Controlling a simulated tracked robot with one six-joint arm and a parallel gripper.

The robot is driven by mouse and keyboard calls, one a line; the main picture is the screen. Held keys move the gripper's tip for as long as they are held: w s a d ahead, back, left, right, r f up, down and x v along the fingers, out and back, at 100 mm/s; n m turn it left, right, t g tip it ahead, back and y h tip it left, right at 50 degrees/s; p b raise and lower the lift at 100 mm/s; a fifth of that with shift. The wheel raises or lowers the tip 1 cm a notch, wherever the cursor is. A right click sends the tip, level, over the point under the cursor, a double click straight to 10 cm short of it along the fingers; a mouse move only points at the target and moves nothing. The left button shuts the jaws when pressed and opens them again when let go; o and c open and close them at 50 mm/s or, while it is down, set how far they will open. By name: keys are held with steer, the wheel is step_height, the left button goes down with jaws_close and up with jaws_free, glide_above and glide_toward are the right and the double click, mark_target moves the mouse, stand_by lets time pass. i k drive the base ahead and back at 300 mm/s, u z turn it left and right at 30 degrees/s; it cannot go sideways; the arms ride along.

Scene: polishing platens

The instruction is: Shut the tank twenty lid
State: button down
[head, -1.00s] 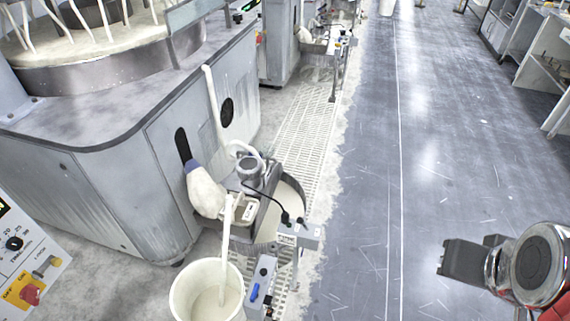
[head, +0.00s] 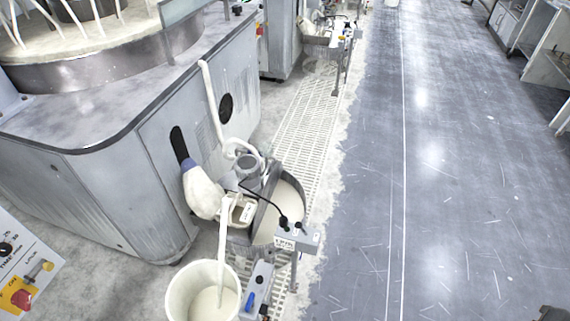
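A round grey tank (head: 291,205) of milky liquid stands beside the large grey polishing machine, left of the middle. Its right part is uncovered and the liquid shows. A pump with a white hose and a pale box (head: 237,212) sits over its left part. A dark curved edge beside the pump may belong to a lid, but I cannot tell. The small label by the grey box (head: 297,238) on the tank's front is too small to read. Only a dark tip of my gripper (head: 553,313) shows at the bottom right edge, well apart from the tank; its fingers are hidden.
A white bucket (head: 178,291) with milky liquid stands in front of the tank, with a hose running into it. A grey switch box (head: 257,288) is beside it. Another tank (head: 318,32) stands farther back. The blue-grey floor (head: 440,190) to the right is clear.

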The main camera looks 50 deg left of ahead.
mark_target(268, 189)
steer(key=z, duration=0.2)
steer(key=i, duration=1.85)
steer(key=u, duration=2.8)
